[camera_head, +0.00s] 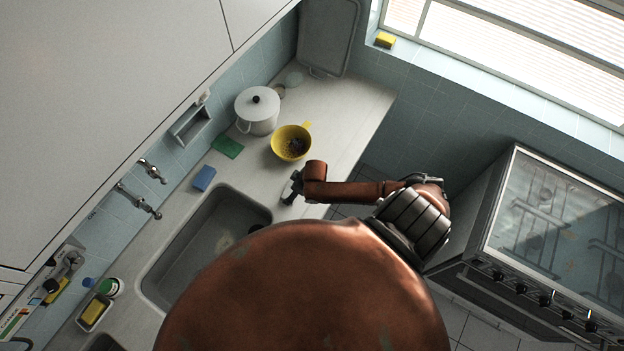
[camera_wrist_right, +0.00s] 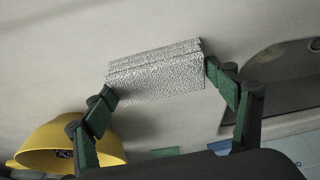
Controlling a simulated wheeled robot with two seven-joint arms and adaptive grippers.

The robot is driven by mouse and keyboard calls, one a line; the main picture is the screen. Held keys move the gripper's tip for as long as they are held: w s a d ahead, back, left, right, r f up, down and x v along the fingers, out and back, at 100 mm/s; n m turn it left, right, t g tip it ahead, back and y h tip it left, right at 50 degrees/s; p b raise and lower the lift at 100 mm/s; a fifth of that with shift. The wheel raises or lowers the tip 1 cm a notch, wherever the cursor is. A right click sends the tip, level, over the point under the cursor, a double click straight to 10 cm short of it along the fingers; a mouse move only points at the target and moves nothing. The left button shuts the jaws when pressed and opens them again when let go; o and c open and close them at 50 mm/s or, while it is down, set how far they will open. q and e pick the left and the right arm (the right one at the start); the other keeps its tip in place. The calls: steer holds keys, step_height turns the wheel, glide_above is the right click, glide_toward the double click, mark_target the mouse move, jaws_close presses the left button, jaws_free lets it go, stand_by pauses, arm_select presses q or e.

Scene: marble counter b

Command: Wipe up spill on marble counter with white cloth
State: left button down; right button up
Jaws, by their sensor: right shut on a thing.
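The pale counter (camera_head: 345,100) runs diagonally across the head view and fills the background of the right wrist view. My right gripper (camera_head: 293,188) is over the counter between the sink and the yellow bowl. In the right wrist view its two green-padded fingers (camera_wrist_right: 160,82) are shut on the folded, speckled whitish cloth (camera_wrist_right: 155,66), one finger at each end. I cannot tell whether the cloth touches the counter. The cloth is not clear in the head view. I can make out no spill. My left gripper is not in view.
A yellow bowl (camera_head: 291,142) and a lidded white pot (camera_head: 257,110) stand beyond the gripper. A green sponge (camera_head: 227,147) and a blue sponge (camera_head: 204,178) lie near the wall. The sink (camera_head: 160,278) opens to the left. A stove (camera_head: 550,230) stands at right.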

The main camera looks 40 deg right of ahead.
mark_target(288, 195)
steer(key=a, duration=0.1)
steer(key=a+p, duration=0.1)
steer(key=a, duration=0.1)
steer(key=shift+s, duration=0.3)
step_height(288, 195, up, 4)
steer(key=p, duration=0.2)
steer(key=shift+d+f+p, duration=0.1)
steer(key=shift+f+p, duration=0.15)
steer(key=shift+p, duration=0.15)
steer(key=shift+w+r, duration=0.1)
steer(key=shift+r, duration=0.2)
steer(key=shift+r+p, duration=0.75)
steer(key=shift+r, duration=1)
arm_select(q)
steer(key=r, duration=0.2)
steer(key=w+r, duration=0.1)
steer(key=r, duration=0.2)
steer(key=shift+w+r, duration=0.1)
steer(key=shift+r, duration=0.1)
arm_select(e)
steer(key=shift+r, duration=0.2)
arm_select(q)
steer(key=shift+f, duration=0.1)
